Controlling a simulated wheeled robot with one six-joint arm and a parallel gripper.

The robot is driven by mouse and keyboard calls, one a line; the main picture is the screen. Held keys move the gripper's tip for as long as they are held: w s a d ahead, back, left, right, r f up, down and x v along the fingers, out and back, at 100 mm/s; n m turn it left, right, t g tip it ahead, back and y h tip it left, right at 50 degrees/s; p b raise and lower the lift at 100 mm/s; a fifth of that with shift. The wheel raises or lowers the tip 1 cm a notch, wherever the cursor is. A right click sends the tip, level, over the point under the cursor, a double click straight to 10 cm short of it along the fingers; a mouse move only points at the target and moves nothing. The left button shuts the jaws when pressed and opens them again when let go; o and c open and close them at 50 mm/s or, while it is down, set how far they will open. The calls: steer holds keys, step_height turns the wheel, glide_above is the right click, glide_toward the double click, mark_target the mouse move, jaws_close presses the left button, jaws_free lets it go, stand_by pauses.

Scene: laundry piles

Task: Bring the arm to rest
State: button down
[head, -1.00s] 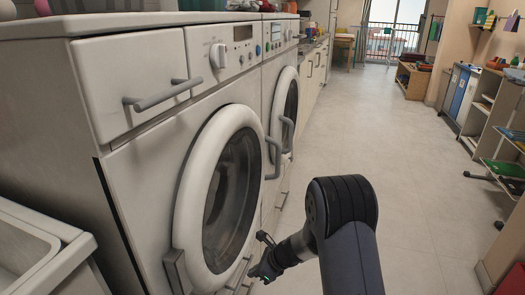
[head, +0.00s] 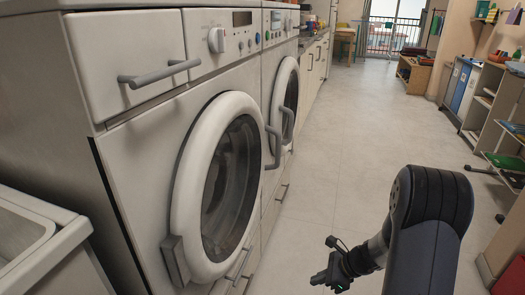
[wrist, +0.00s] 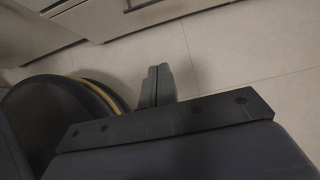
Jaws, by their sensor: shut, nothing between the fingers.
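My gripper (head: 326,280) is low over the floor, to the right of the washing machine and clear of it. In the wrist view its two fingers (wrist: 157,85) are together with nothing between them. My arm shows at the lower right of the head view, reaching down and to the left. The front washing machine (head: 140,150) stands at the left with its round glass door (head: 232,188) closed.
A second machine (head: 282,50) stands beyond the first. A white basin (head: 60,240) is at the lower left. Shelves (head: 490,95) line the right wall. The pale floor (head: 345,130) down the middle is clear to the balcony door (head: 392,28).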

steer(key=d+f+p+v, duration=0.1)
steer(key=p+v, duration=0.3)
steer(key=v, duration=0.8)
steer(key=shift+s+d+p, duration=0.15)
steer(key=shift+s+p, duration=0.05)
steer(key=shift+p, duration=0.15)
